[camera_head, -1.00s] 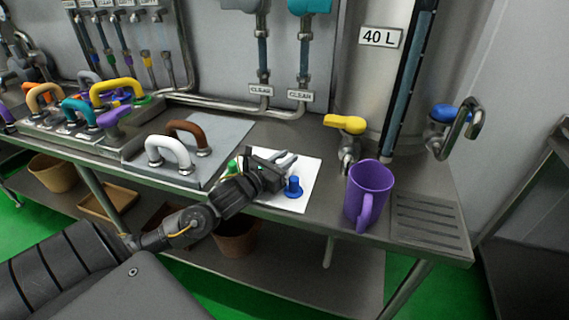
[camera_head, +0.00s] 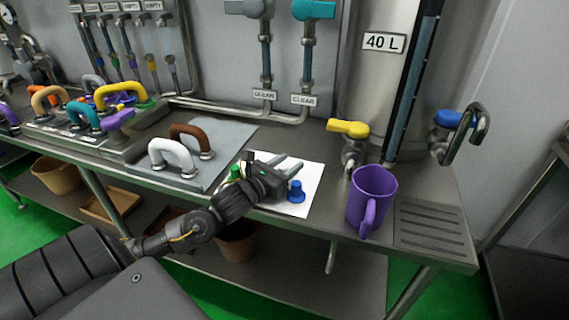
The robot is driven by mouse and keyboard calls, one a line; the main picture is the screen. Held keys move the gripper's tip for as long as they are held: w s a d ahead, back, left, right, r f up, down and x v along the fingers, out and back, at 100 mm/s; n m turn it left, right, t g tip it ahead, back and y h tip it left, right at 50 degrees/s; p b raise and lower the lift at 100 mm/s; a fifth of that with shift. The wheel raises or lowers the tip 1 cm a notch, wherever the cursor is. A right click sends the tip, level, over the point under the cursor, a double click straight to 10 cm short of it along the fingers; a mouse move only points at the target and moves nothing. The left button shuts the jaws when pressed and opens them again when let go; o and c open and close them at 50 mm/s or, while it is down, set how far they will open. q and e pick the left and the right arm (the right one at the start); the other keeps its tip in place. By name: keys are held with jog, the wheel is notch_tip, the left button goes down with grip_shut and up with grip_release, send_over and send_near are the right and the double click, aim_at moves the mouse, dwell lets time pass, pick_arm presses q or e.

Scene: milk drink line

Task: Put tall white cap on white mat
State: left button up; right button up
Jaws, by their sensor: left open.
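The white mat (camera_head: 312,172) lies on the steel counter, partly covered by my left gripper. My left gripper (camera_head: 289,166) is open, low over the mat, its fingers pointing right. A blue cap (camera_head: 296,191) stands upright on the mat, just in front of the fingers. A green cap (camera_head: 236,172) shows partly behind my left wrist. I cannot make out a tall white cap; my gripper may hide it. My right gripper is not in view.
A purple mug (camera_head: 371,196) stands right of the mat, near a yellow-handled tap (camera_head: 348,129). White (camera_head: 172,154) and brown (camera_head: 190,137) handles stand on a grey plate to the left. A slotted drain (camera_head: 429,226) is at the right end.

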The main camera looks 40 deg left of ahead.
pick_arm(q)
jog(key=shift+r, duration=0.1)
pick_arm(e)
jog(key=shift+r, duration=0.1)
pick_arm(q)
jog(key=shift+s, duration=0.25)
jog(key=s, duration=0.2)
jog(key=s+b, duration=0.1)
jog(key=s, duration=0.5)
jog(key=shift+s+a, duration=0.1)
jog(key=shift+a, duration=0.2)
jog(key=shift+s+p, duration=0.3)
jog(key=shift+s, duration=0.7)
jog(key=shift+s+a, duration=0.1)
jog(key=shift+s, duration=0.55)
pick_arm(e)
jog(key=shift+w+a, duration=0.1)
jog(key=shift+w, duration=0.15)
